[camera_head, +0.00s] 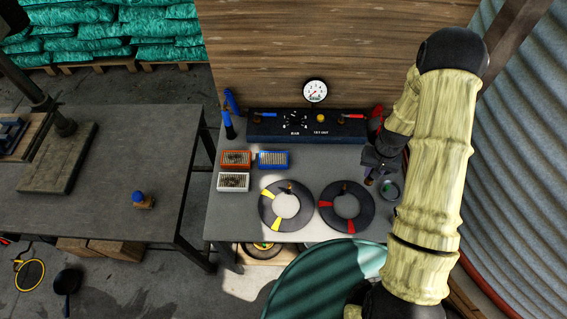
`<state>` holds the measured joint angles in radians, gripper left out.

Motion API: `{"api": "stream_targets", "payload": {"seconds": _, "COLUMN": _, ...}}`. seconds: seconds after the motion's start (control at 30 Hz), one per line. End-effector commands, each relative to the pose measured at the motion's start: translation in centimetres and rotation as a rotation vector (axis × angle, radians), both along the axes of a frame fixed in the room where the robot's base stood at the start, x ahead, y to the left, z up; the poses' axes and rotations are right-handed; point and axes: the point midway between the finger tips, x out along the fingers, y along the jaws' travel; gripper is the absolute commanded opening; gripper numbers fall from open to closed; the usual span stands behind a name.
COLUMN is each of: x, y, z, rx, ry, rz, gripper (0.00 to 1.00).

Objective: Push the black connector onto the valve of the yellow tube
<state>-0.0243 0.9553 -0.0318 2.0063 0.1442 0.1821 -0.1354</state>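The yellow tube (267,221) is a black ring with yellow marks, lying flat on the grey bench. A small brownish valve-like piece (289,188) shows at the inner top of its ring. A blue and black fitting (229,125) stands at the bench's left back, and a red and dark fitting (376,117) at the right back. Which of them is the black connector I cannot tell. My gripper (369,179) points down over the bench's right side, right of both rings and apart from the yellow tube. Its fingers are too small and dark to read.
A red-marked black ring (347,226) lies right of the yellow tube. A round dish (390,190) is close to my gripper. Orange, blue and white boxes (233,182) stand left. A dark control panel (275,132) with a gauge (314,90) lines the back. A green drum (325,280) stands in front.

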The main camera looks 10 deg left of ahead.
Motion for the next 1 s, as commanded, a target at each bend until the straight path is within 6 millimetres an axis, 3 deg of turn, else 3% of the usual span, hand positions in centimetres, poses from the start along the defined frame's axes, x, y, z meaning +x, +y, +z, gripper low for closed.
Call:
{"api": "stream_targets", "payload": {"seconds": 0.33, "x": 0.0, "y": 0.2, "z": 0.1, "rx": 0.000, "ry": 0.000, "rz": -0.002, "gripper": 0.00}}
{"api": "stream_targets", "payload": {"seconds": 0.47, "x": 0.1, "y": 2.0, "z": 0.7, "rx": 0.001, "ry": -0.001, "rz": -0.011, "gripper": 0.00}}
{"api": "stream_targets", "payload": {"seconds": 0.57, "x": -0.1, "y": 5.0, "z": 1.6, "rx": 0.001, "ry": -0.001, "rz": -0.029, "gripper": 0.00}}
{"api": "stream_targets", "payload": {"seconds": 0.73, "x": -1.2, "y": 12.2, "z": 3.5, "rx": 0.001, "ry": 0.000, "rz": -0.086, "gripper": 0.00}}
{"api": "stream_targets", "payload": {"seconds": 0.9, "x": -3.7, "y": 19.4, "z": 5.3, "rx": 0.001, "ry": -0.001, "rz": -0.152, "gripper": 0.00}}
{"api": "stream_targets", "payload": {"seconds": 1.0, "x": -5.3, "y": 22.7, "z": 6.2, "rx": 0.000, "ry": -0.001, "rz": -0.189, "gripper": 0.00}}
